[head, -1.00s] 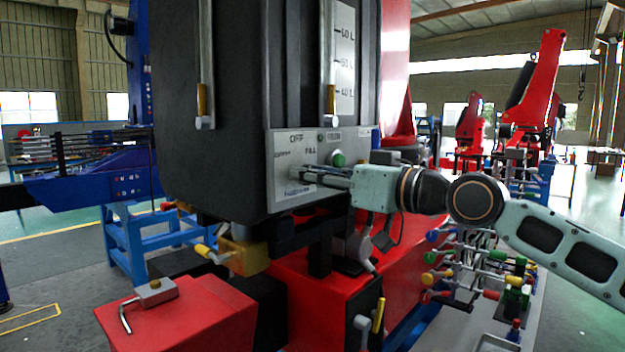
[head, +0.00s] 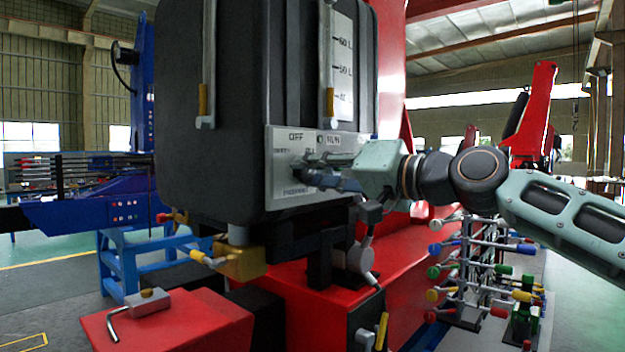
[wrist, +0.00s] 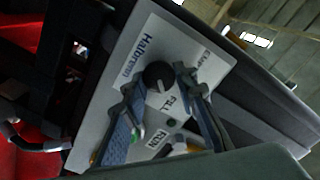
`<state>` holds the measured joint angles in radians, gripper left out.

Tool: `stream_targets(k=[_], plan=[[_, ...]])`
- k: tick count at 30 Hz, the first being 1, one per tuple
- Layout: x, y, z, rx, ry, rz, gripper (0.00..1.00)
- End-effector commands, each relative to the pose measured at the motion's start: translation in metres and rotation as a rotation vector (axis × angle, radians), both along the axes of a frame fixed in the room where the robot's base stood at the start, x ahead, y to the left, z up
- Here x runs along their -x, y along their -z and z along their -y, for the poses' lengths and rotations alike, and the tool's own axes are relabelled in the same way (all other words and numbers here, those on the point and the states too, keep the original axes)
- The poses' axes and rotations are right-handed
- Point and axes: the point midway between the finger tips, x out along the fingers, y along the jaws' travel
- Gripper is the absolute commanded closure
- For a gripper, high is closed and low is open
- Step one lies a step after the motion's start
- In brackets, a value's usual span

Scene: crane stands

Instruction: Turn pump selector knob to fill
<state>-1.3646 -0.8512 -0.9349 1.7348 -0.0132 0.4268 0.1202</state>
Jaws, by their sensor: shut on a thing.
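The pump selector knob (wrist: 158,76) is round and black. It sits on a pale label panel (wrist: 125,85) with FILL printed beside it. A pale mark shows on the knob's side towards FILL; its exact angle is hard to tell. My gripper (head: 314,178) reaches the panel (head: 290,197) from the right, and its two fingers close around the knob in the wrist view. In the head view the fingers hide the knob. OFF is readable at the panel's upper left.
The panel is fixed to a large black tank (head: 235,100) with a litre scale. A green round button (wrist: 136,133) is near one finger. Several coloured levers (head: 465,270) stand lower right. A red box (head: 165,325) with a hex key is lower left.

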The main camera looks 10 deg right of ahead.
Motion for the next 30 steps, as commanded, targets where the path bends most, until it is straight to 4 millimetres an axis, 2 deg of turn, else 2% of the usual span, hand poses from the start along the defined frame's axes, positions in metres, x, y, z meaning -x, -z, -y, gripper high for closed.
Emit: stream_targets(k=[18, 19, 21, 23, 30], plan=[[0.0002, 0.0000, -0.0002, -0.035, -0.001, -0.026, 0.98], [0.0002, 0.0000, -0.0002, -0.035, -0.001, -0.026, 0.70], [0.0002, 0.0000, -0.0002, -0.035, -0.001, -0.026, 0.62], [0.0001, 0.0001, -0.0002, -0.034, -0.001, -0.026, 0.58], [0.0002, 0.0001, 0.0001, -0.035, 0.000, -0.025, 0.58]])
